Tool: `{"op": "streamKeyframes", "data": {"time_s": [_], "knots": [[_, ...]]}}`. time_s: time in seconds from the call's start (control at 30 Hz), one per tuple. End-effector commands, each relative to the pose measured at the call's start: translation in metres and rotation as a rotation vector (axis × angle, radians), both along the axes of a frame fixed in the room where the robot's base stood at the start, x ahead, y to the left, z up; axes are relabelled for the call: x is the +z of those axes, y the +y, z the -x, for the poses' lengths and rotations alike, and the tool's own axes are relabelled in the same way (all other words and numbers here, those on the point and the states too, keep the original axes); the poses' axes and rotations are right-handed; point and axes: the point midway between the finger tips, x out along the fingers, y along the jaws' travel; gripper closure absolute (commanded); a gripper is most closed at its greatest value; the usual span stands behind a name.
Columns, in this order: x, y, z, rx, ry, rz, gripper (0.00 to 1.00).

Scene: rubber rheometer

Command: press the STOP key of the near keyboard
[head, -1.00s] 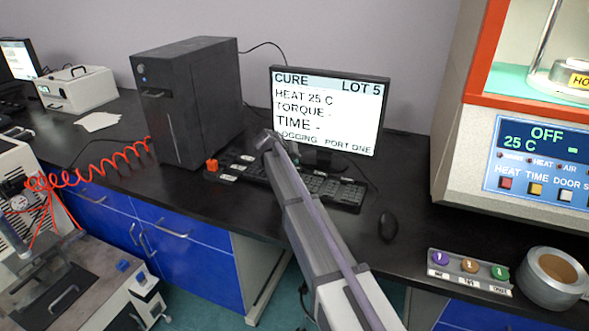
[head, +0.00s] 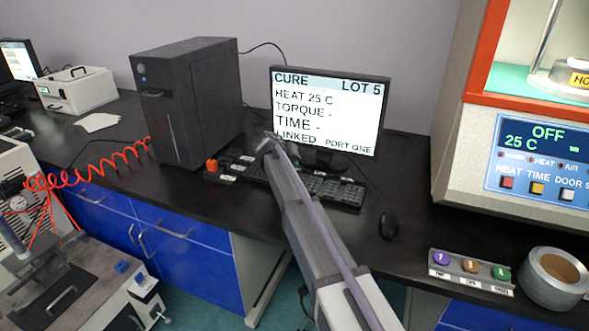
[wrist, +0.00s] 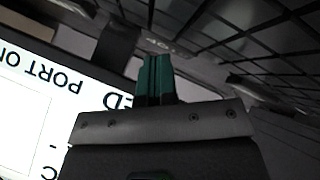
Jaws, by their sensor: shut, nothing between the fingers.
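The near keyboard (head: 335,191) lies on the black bench in front of the monitor. Its left end has several white-labelled keys (head: 237,167) and a red-orange block (head: 211,165). The lettering is too small to read, so I cannot tell which key is STOP. My gripper (head: 266,141) is over the keyboard's back part, right of the labelled keys; its fingertips are hard to make out and contact cannot be told. In the wrist view the green fingers (wrist: 157,80) are together and empty, and no keys are clear.
The monitor (head: 328,112) stands right behind the gripper and reads LINKED, PORT ONE. A dark computer tower (head: 190,105) stands to the left. A mouse (head: 388,225) and a row of coloured buttons (head: 470,267) lie right. My arm covers the keyboard's middle.

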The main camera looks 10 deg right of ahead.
Motion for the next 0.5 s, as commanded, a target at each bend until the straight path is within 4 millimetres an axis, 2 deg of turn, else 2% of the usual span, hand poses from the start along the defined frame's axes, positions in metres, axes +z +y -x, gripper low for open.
{"op": "streamKeyframes", "data": {"time_s": [0.3,0.5], "knots": [[0.017,0.0,0.0,0.0,0.0,0.0,1.0],[0.016,0.0,0.0,0.0,0.0,0.0,1.0]]}}
